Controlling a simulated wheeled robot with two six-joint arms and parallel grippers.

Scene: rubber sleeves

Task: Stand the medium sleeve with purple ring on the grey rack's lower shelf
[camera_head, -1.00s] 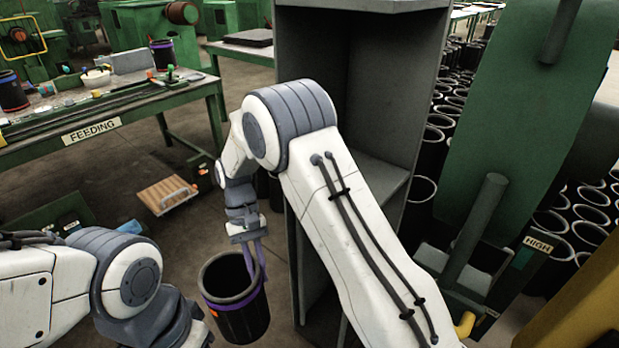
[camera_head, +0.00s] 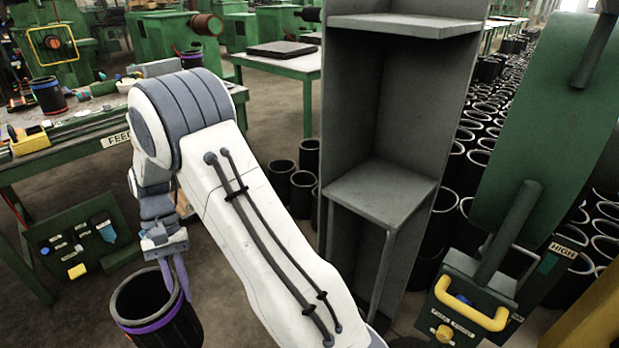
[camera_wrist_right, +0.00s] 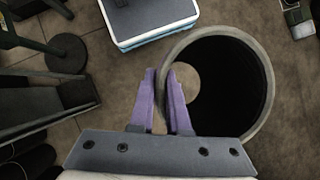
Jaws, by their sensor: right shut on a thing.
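The medium sleeve (camera_head: 163,322) is a black open cylinder with a purple ring near its top, at the lower left of the head view. My right gripper (camera_head: 176,277) is shut on its rim, one finger inside and one outside. The sleeve hangs upright in the air. In the wrist view the right gripper (camera_wrist_right: 168,105) pinches the left wall of the sleeve (camera_wrist_right: 262,85), and I look down into its open mouth. The grey rack (camera_head: 385,195) stands right of my right arm. Its middle board shows, but my arm hides much of the lower bay. My left gripper is out of view.
A green bench with a FEEDING label (camera_head: 116,139) stands at the left, with a green panel (camera_head: 84,243) below it. A green machine with a yellow handle (camera_head: 470,303) is close on the right.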

